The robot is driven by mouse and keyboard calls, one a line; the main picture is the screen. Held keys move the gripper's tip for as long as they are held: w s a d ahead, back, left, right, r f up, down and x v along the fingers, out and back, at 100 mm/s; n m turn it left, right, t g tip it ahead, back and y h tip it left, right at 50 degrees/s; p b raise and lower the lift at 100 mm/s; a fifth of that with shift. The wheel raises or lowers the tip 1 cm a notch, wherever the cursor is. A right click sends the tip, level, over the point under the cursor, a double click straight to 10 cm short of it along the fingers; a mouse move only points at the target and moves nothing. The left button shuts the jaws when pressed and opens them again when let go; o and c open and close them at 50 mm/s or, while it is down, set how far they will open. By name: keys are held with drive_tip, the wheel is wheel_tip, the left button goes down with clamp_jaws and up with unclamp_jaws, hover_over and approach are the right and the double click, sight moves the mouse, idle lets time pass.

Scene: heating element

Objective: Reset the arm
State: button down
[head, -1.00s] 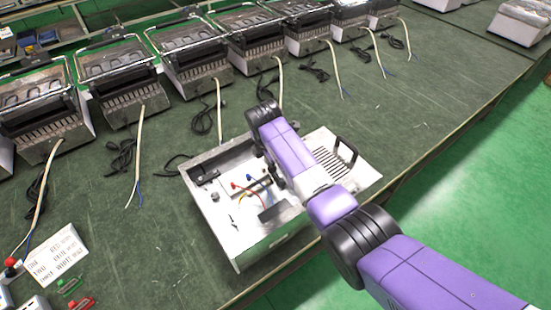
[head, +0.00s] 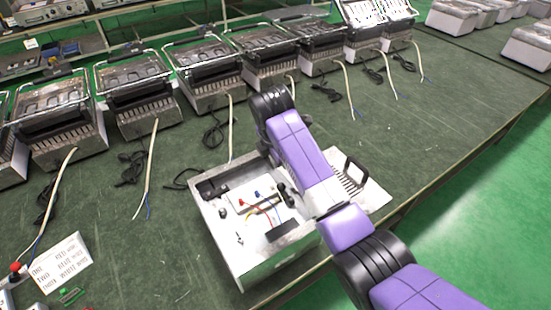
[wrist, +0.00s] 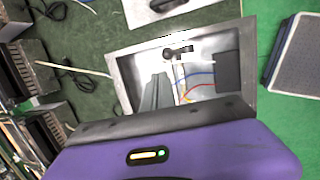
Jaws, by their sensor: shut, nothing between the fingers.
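My arm reaches in from the lower right in the head view, its purple links passing over an open white metal box. My gripper (wrist: 156,80) shows in the wrist view as grey fingers, shut and empty, over the inside of the box. In the head view it is mostly hidden behind my arm. The open box (head: 222,247) stands near the table's front edge. It holds a black plate (head: 284,232), a black part at its far left corner (head: 213,189) and coloured wires (head: 262,212). The box's rim (wrist: 250,60) also shows in the wrist view.
A row of grill-like appliances (head: 137,88) with loose cables stands along the back of the green table (head: 420,130). A printed card (head: 60,262) lies at the lower left. The table right of the arm is largely clear.

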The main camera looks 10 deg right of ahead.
drive_tip(key=w+a+r+m+t+y, duration=0.2)
drive_tip(key=w+a+r+m+t, duration=0.2)
drive_tip(key=w+r+m+t, duration=0.25)
drive_tip(key=s+d+m+t, duration=0.1)
drive_tip(key=s+d+m, duration=0.2)
drive_tip(key=s, duration=1.6)
drive_tip(key=s+d+f+m+t+b, duration=0.1)
drive_tip(key=s+m, duration=0.6)
drive_tip(key=s, duration=1.2)
drive_tip(key=s+d+f+m+t, duration=0.1)
drive_tip(key=s+d+m+t, duration=0.2)
drive_tip(key=s, duration=1.6)
drive_tip(key=d+m, duration=0.2)
drive_tip(key=d, duration=0.1)
drive_tip(key=shift+f+h+b, duration=0.15)
drive_tip(key=shift+h+b, duration=0.25)
